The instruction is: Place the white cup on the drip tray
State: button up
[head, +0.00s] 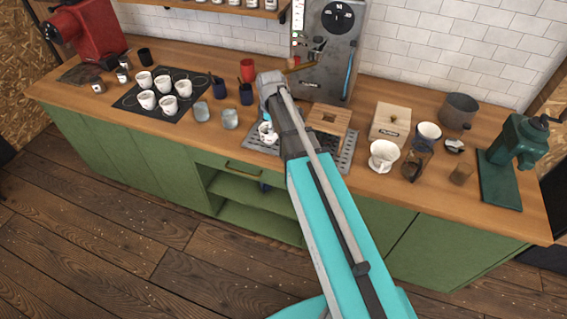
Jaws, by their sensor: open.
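A white cup (265,136) is at the left end of the grey perforated drip tray (346,155), partly hidden by my gripper. It appears to stand on the tray, but its contact is hard to see. My gripper (267,126) points down right at this cup and is open; its fingers are small and partly merge with the cup in the picture. My arm covers the middle of the tray. Several other white cups (147,99) stand on a dark mat (128,103) at the left.
A wooden box with an opening (329,119) sits on the tray's right part. Two grey tumblers (230,119), dark cups (246,95) and a red cup (247,70) stand left of my gripper. A white dripper-like cup (383,156) and a wooden box (390,124) stand right. A grey machine (328,75) rises behind.

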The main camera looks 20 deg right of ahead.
jog(key=s+m, duration=1.2)
jog(key=s, duration=0.6)
jog(key=shift+s+a+g, duration=0.2)
jog(key=shift+a+g, duration=0.1)
jog(key=shift+a, duration=0.15)
jog(key=shift+o, duration=0.4)
jog(key=shift+f, duration=0.1)
notch_tip(320, 180, down, 2)
jog(key=shift+f+b, duration=0.1)
jog(key=shift+b, duration=1.05)
jog(key=shift+a, duration=0.1)
